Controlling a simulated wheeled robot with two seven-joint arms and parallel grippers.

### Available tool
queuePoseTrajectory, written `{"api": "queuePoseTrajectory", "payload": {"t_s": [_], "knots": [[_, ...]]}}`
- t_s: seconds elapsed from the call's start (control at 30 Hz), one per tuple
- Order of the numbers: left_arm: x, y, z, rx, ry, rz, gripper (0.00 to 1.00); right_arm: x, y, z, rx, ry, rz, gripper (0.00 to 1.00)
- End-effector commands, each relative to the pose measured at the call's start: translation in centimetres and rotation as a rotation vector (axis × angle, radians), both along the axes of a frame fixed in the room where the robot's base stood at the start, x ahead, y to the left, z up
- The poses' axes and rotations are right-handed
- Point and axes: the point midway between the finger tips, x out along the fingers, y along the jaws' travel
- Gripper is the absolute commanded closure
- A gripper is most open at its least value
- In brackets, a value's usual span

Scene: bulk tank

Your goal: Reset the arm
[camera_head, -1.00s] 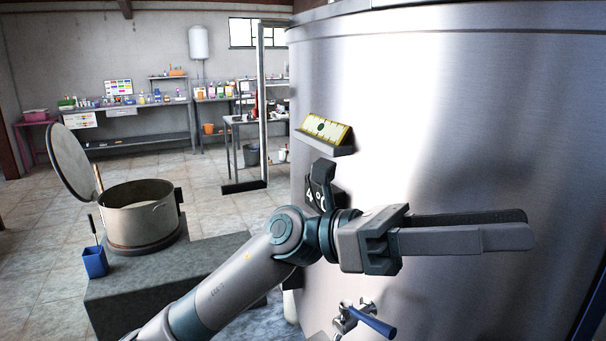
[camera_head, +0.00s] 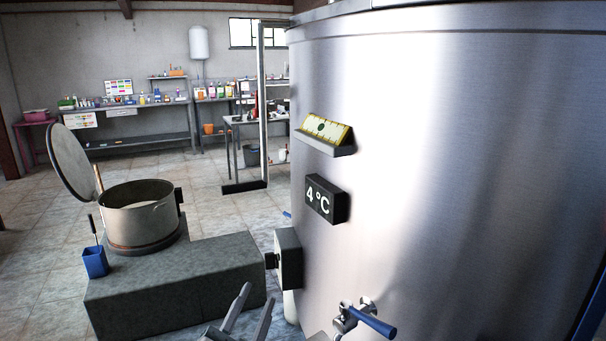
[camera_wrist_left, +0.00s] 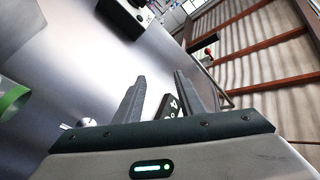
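My left gripper (camera_head: 258,294) is low at the bottom of the head view, its two fingers pointing up and spread apart with nothing between them. The left wrist view also shows the fingers apart and empty (camera_wrist_left: 160,78). The rest of the left arm is mostly below the picture edge. The gripper is in front of the grey stone block and left of the tap in the picture, apparently clear of both. My right gripper is not in view.
The large steel tank (camera_head: 430,180) fills the right side. It carries a 4°C display (camera_head: 326,199), a yellow card on a ledge (camera_head: 326,130) and a blue-handled tap (camera_head: 370,324). A grey block (camera_head: 180,280) bears an open pot (camera_head: 140,217). Floor at left is clear.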

Motion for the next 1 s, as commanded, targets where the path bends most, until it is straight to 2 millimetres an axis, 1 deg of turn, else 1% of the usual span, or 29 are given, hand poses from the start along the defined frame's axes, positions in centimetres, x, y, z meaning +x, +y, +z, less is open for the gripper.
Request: {"api": "queuePoseTrajectory", "payload": {"t_s": [0.03, 0.07, 0.1, 0.17, 0.2, 0.27, 0.3, 0.37, 0.4, 0.47, 0.5, 0.57, 0.6, 0.7, 0.9, 1.0], "knots": [[-0.9, 1.3, -3.1, -0.028, 0.097, 0.024, 0.64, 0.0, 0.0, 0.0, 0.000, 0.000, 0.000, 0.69], [-1.5, 2.0, -4.8, -0.042, 0.151, 0.039, 0.64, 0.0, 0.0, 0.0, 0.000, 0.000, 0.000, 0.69], [-2.4, 2.9, -7.0, -0.064, 0.224, 0.057, 0.64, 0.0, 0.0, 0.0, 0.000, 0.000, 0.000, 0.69], [-3.9, 4.1, -10.3, -0.093, 0.332, 0.085, 0.64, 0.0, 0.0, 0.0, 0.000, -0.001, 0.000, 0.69], [-5.1, 4.9, -12.3, -0.110, 0.401, 0.105, 0.64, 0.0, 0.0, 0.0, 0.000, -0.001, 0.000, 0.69], [-7.1, 6.1, -15.4, -0.138, 0.506, 0.134, 0.64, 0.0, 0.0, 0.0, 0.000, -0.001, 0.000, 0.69], [-8.6, 6.7, -17.3, -0.153, 0.577, 0.153, 0.64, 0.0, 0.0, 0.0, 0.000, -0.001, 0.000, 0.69], [-11.1, 7.8, -20.0, -0.178, 0.679, 0.184, 0.64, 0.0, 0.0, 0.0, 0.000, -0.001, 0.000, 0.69], [-12.8, 8.4, -21.7, -0.192, 0.746, 0.203, 0.64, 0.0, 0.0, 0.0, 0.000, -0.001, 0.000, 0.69], [-15.6, 9.3, -24.1, -0.213, 0.846, 0.233, 0.64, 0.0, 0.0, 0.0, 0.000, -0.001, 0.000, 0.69], [-17.5, 9.8, -25.5, -0.225, 0.910, 0.252, 0.64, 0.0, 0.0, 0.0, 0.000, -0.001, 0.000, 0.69], [-19.9, 10.4, -27.0, -0.239, 0.988, 0.277, 0.64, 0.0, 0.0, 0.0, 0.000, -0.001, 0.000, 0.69], [-21.4, 10.7, -27.9, -0.248, 1.034, 0.291, 0.64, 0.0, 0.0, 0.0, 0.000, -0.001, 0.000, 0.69], [-24.6, 11.4, -29.5, -0.263, 1.132, 0.323, 0.64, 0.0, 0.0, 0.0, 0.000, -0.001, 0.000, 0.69], [-29.9, 12.4, -31.6, -0.283, 1.280, 0.373, 0.64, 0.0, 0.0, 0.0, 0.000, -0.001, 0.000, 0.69], [-32.3, 12.8, -32.2, -0.290, 1.344, 0.394, 0.64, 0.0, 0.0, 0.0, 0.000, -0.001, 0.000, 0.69]]}}
